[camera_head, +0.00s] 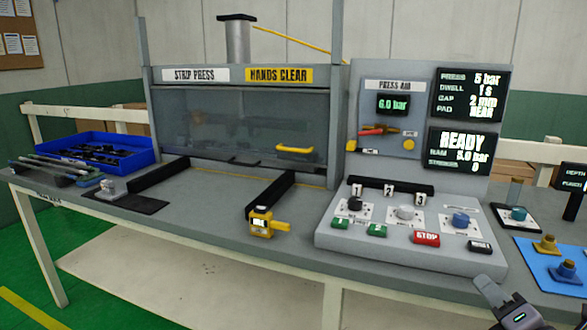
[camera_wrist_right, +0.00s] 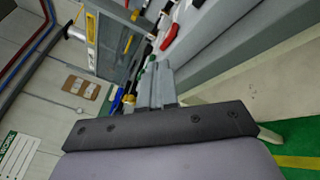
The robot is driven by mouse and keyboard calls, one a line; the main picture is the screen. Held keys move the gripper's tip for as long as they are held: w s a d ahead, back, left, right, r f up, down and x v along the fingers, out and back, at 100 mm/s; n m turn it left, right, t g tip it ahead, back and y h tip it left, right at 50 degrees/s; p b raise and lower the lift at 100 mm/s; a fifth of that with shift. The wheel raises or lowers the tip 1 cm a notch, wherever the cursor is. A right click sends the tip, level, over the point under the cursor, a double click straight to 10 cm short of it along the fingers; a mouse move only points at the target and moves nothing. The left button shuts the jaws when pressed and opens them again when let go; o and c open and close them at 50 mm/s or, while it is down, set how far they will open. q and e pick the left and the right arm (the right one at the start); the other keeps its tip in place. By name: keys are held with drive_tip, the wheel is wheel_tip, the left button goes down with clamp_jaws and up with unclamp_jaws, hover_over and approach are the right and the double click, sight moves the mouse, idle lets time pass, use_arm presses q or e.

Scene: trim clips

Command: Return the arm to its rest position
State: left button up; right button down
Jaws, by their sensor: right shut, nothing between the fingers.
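My right gripper (camera_head: 484,284) shows at the lower right of the head view, in front of the table's front edge and below the control console (camera_head: 410,225). Its grey fingers are together with nothing between them. In the right wrist view the closed fingers (camera_wrist_right: 155,72) point towards the console, whose red button (camera_wrist_right: 172,38) shows beyond them. The fingers appear apart from the console. My left gripper is in neither view.
The strip press (camera_head: 240,120) stands at the back with its clear guard down. A yellow gauge (camera_head: 261,222) lies on the table (camera_head: 205,225).

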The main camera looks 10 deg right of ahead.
drive_tip(key=s+a+f+m+g+p, duration=0.1)
drive_tip(key=s+a+f+m+g, duration=0.25)
drive_tip(key=f+m, duration=0.4)
drive_tip(key=s+a+f+m+g, duration=0.2)
drive_tip(key=s+a+f+m, duration=0.25)
drive_tip(key=f, duration=0.55)
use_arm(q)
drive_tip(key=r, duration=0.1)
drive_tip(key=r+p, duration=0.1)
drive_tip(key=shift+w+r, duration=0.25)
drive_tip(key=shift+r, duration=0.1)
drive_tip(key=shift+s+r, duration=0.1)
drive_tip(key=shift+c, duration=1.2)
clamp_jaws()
use_arm(e)
drive_tip(key=s+a+f+m+g+y, duration=0.1)
drive_tip(key=s+a+f+m, duration=0.3)
drive_tip(key=a+m, duration=0.1)
drive_tip(key=s+a+f+m+g+y, duration=0.1)
drive_tip(key=s+a+f+m+y, duration=0.1)
drive_tip(key=s+a+f+m, duration=0.2)
drive_tip(key=a+m, duration=0.2)
drive_tip(key=shift+a, duration=0.4)
